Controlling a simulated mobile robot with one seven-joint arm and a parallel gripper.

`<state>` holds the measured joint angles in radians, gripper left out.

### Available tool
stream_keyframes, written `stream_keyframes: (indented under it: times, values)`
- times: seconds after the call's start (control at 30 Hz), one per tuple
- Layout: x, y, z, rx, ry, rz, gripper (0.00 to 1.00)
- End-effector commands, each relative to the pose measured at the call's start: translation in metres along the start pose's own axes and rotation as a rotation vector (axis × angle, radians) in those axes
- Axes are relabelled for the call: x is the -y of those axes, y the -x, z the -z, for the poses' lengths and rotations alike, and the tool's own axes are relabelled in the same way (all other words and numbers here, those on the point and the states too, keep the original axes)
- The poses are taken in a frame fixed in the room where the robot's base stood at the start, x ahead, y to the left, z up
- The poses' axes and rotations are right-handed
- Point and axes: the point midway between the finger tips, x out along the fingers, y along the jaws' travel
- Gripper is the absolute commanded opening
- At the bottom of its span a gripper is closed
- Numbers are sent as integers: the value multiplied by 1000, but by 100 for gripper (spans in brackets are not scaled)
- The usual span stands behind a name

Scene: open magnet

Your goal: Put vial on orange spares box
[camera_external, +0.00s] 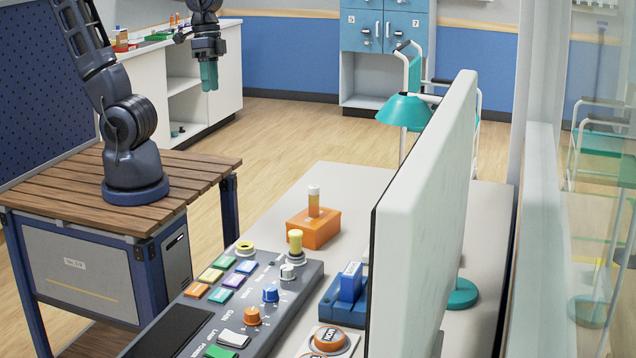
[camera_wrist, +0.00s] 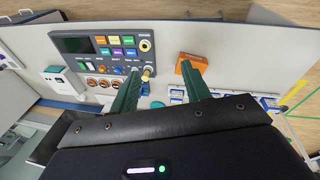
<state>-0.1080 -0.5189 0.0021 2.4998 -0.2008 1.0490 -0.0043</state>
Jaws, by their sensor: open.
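An amber vial with a pale cap (camera_external: 314,202) stands upright and appears to be on top of the orange spares box (camera_external: 313,233), on the grey desk. The box also shows in the wrist view (camera_wrist: 190,72), just beyond my right fingertip; the vial is hard to make out there. My gripper (camera_external: 209,78) hangs above the floor, left of the desk and well apart from box and vial. Its teal fingers, also in the wrist view (camera_wrist: 163,72), are spread open with nothing between them.
A control console (camera_external: 245,295) with coloured buttons and knobs lies on the desk left of the box. A yellow-topped cylinder (camera_external: 295,241) stands at its edge. A large white panel (camera_external: 425,215), a blue holder (camera_external: 345,297) and a teal lamp (camera_external: 403,110) stand to the right.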

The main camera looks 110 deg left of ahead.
Motion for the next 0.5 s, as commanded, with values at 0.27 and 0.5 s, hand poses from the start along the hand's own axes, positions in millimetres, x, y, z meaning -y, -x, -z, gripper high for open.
stream_keyframes:
  times: [0.27, 0.5]
  values:
    - [2, 34, -21, -204, -176, 96, 47]
    - [4, 46, -27, -275, -233, 128, 47]
